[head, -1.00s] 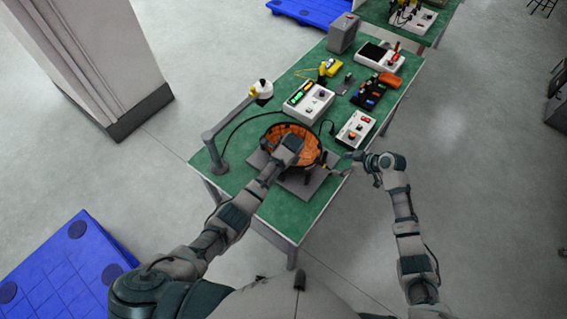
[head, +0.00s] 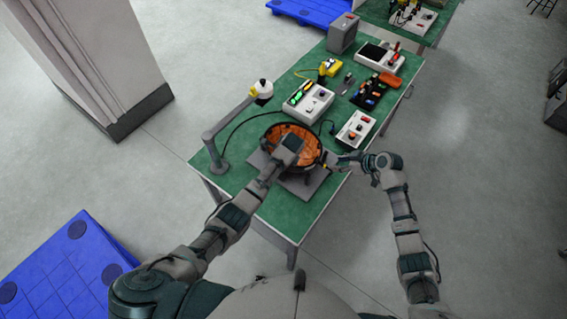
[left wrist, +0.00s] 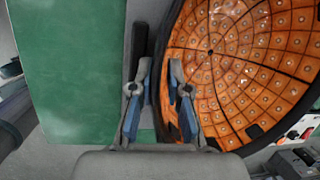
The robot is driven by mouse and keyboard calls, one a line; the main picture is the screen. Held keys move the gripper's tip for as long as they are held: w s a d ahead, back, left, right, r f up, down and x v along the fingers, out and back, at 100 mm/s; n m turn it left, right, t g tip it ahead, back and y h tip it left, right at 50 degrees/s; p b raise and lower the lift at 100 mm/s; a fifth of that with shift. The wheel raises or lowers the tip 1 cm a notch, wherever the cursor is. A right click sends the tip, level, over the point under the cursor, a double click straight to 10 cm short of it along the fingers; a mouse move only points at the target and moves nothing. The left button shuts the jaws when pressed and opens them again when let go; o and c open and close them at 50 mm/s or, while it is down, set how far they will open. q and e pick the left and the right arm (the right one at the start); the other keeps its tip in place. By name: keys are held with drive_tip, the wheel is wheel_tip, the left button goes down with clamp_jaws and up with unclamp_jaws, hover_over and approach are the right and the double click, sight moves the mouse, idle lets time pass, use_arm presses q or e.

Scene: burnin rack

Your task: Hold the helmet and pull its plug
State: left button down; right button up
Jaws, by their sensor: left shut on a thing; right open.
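The helmet (head: 308,144) is an open, dark-rimmed shell with an orange inside, resting on a grey plate on the green bench. In the left wrist view its orange, dotted inside (left wrist: 240,55) fills the right half. My left gripper (left wrist: 160,95) is shut on the helmet's near-left rim; in the head view its wrist hides part of the shell. My right gripper (head: 333,161) is open close to the helmet's right side, over the bench edge. A small yellow part shows between them; the plug is too small to make out clearly, and I cannot tell whether the fingers touch it.
The green bench (head: 245,140) has a grey post with a curved arm (head: 217,155) to the left. White boxes with switches (head: 308,102) (head: 356,129) stand behind the helmet. A black cable runs across the bench. Floor right of the bench is clear.

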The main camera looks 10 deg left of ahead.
sight(323, 164)
drive_tip(key=shift+x, duration=4.5)
clamp_jaws()
drive_tip(key=o, duration=0.8)
unclamp_jaws()
drive_tip(key=shift+r, duration=0.1)
drive_tip(key=v, duration=1.1)
drive_tip(key=shift+d+r, duration=0.2)
drive_tip(key=shift+d, duration=0.2)
